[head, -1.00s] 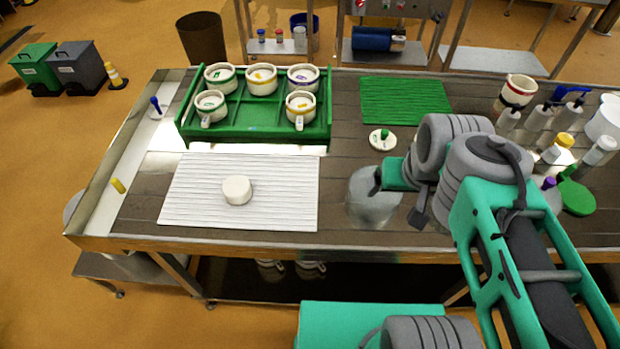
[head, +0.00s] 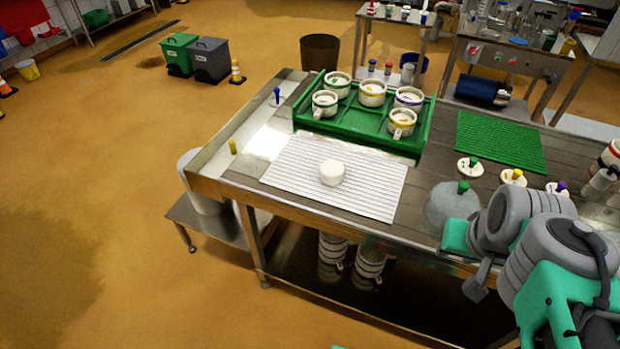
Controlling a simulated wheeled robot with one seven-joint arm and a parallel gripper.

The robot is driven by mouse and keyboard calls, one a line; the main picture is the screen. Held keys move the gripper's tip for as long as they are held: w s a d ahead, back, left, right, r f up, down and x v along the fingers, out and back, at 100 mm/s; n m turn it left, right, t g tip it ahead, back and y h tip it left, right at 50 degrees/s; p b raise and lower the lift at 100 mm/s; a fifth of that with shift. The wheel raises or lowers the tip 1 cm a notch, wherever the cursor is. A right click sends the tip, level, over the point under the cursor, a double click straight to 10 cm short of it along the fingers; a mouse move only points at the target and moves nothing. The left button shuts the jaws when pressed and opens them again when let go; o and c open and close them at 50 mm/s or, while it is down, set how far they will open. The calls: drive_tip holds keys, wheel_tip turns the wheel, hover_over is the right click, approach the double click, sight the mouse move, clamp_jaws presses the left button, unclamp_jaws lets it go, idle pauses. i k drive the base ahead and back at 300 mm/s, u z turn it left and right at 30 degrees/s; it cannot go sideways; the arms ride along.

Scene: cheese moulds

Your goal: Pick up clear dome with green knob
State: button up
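The clear dome (head: 447,208) stands on the table near its front edge, at the right of the head view.
A white ribbed mat (head: 375,195) with a white cheese (head: 332,173) lies left of the dome. Behind are a green tray (head: 360,135) of several moulds and a green mat (head: 500,140). White lids with green (head: 470,168), yellow (head: 513,177) and purple knobs lie behind the dome.

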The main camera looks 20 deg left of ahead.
sight(448, 199)
drive_tip(key=u, duration=0.8)
drive_tip(key=i, duration=0.5)
drive_tip(key=z, duration=0.75)
drive_tip(key=k, duration=1.25)
drive_tip(key=u, duration=1.15)
drive_tip(key=i, duration=1.75)
drive_tip(key=z, duration=0.5)
